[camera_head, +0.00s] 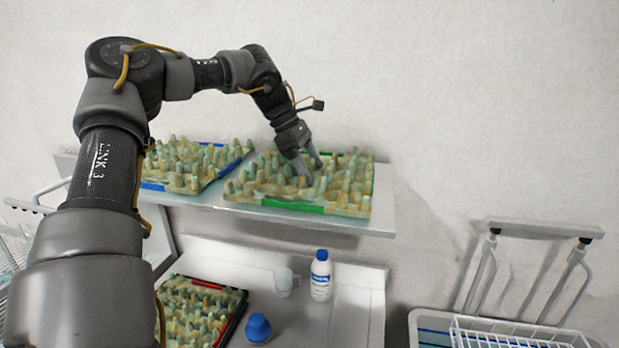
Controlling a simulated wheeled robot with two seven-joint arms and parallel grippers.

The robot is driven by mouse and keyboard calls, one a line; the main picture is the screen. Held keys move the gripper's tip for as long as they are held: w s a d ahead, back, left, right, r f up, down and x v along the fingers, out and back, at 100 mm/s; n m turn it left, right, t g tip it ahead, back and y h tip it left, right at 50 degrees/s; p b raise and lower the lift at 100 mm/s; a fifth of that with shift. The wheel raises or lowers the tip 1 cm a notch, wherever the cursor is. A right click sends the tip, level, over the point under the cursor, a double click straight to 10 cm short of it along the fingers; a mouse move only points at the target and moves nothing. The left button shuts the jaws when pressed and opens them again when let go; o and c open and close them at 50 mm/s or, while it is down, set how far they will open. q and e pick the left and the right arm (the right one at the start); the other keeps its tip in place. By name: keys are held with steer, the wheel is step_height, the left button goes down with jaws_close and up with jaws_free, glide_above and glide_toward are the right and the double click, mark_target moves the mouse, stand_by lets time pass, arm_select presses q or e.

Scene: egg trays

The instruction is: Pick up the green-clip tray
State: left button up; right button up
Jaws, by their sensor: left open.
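The green-clip tray (345,211) is an egg tray with tall bumps and a green clip strip (292,206) along its front edge. It lies on the right part of the upper shelf. A second bit of green shows at its back edge. My left gripper (312,176) is open, its fingers pointing down at the middle of the tray, among or just above the bumps. I cannot tell whether the fingers touch it. The gripper holds nothing that I can see. My right gripper is not in view.
A blue-clip tray (190,187) lies left of it on the shelf (378,222). Below are a red-clip tray (243,318), a white bottle with blue cap (320,276), a white cup (283,281) and a blue-topped item (257,328). A wire-basket cart (515,333) stands at right.

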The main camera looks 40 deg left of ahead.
arm_select(q)
steer(key=shift+s+r, duration=0.15)
steer(key=shift+s, duration=0.1)
steer(key=shift+c, duration=1.4)
steer(key=c, duration=1)
